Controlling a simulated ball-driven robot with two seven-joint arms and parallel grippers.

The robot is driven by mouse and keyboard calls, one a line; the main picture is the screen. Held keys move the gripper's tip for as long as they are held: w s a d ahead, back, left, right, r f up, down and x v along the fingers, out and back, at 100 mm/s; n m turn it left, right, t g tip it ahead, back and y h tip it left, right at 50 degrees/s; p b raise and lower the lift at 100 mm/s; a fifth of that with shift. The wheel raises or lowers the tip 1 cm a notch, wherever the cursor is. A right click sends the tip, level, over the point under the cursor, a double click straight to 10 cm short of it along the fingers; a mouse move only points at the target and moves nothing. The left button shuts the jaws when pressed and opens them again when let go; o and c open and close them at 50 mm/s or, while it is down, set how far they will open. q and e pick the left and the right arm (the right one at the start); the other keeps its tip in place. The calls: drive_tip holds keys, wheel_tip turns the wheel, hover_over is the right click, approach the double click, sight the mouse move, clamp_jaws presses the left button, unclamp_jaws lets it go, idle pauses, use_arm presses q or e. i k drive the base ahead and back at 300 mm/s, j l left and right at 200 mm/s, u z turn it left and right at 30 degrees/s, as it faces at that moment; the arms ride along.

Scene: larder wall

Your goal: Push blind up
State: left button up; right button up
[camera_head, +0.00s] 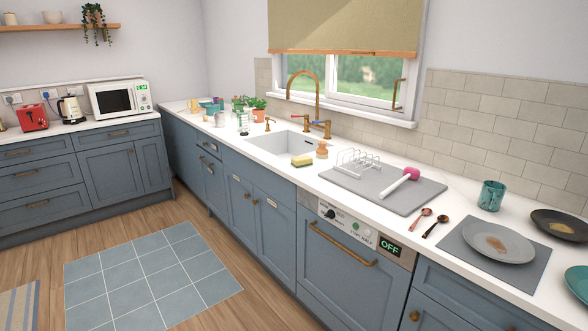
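The blind (345,24) is a beige-olive roller blind with a wooden bar (342,53) along its bottom edge. It hangs over the upper part of the window (352,76) behind the sink, and the lower panes show greenery outside. The top of the blind is cut off by the picture's upper edge. Neither of my grippers is in view.
Below the window are a copper tap (304,90), a sink (283,148) and a worktop with a drying mat (372,187), a mug (491,195) and plates (497,242). A dishwasher (352,255) sits under the counter. Floor in front is clear.

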sight(406, 54)
drive_tip(key=i+u, duration=0.3)
drive_tip(key=i, duration=0.85)
drive_tip(key=i+j+z, duration=0.15)
drive_tip(key=i+z, duration=0.25)
drive_tip(key=i+j+z, duration=0.2)
drive_tip(key=z, duration=0.2)
drive_tip(key=i+j+z, duration=0.25)
drive_tip(key=z, duration=0.2)
